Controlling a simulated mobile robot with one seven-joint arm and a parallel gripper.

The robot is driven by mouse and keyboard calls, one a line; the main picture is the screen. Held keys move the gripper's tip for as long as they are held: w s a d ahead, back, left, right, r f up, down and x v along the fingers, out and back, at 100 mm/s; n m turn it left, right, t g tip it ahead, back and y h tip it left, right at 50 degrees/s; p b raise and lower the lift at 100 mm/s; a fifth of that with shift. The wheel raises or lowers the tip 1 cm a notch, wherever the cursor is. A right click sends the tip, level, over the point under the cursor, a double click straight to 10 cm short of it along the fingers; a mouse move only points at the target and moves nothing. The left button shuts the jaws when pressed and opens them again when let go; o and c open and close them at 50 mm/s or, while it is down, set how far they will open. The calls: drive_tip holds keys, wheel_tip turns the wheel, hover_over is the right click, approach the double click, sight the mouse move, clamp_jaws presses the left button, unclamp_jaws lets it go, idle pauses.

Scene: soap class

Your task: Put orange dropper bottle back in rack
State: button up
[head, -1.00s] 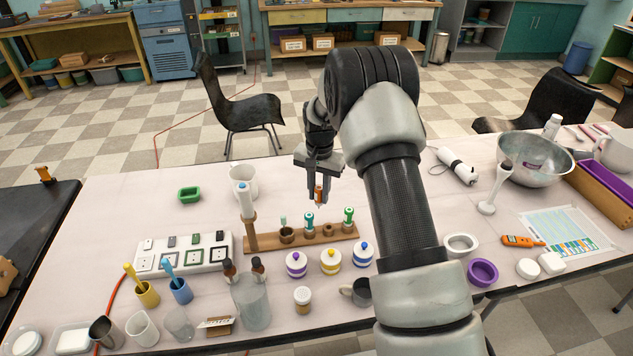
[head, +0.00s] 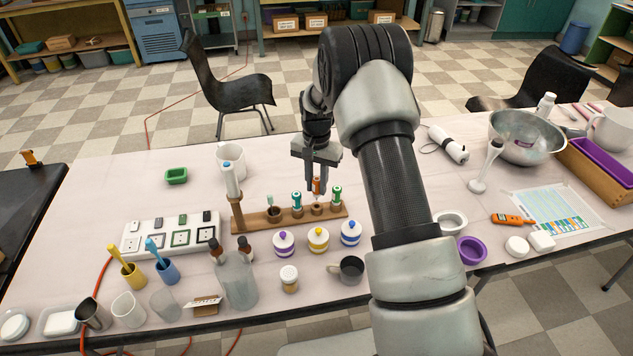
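The orange dropper bottle (head: 317,186) is upright between the fingers of my gripper (head: 318,180), which is shut on it. The wooden rack (head: 260,222) stands on the table below. The bottle is just above an empty round holder (head: 317,209) in the rack; a small gap seems to show between them. A teal dropper bottle (head: 297,201) stands in the holder to its left and a green dropper bottle (head: 337,196) in the one to its right. A holder at the left (head: 273,213) bears a small pale-green-topped item. The bottle's upper part is hidden by the fingers.
Striped jars, purple (head: 284,244), yellow (head: 318,239) and blue (head: 351,233), stand in front. The table behind the rack is mostly clear.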

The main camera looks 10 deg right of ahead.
sight(317, 194)
drive_tip(key=shift+f, duration=0.15)
drive_tip(key=shift+f+b, duration=1.6)
drive_tip(key=shift+f, duration=0.55)
drive_tip(key=o, duration=0.6)
drive_tip(key=shift+o, duration=0.6)
drive_tip(key=o, duration=0.3)
drive_tip(key=shift+o, duration=0.2)
drive_tip(key=shift+r, duration=0.1)
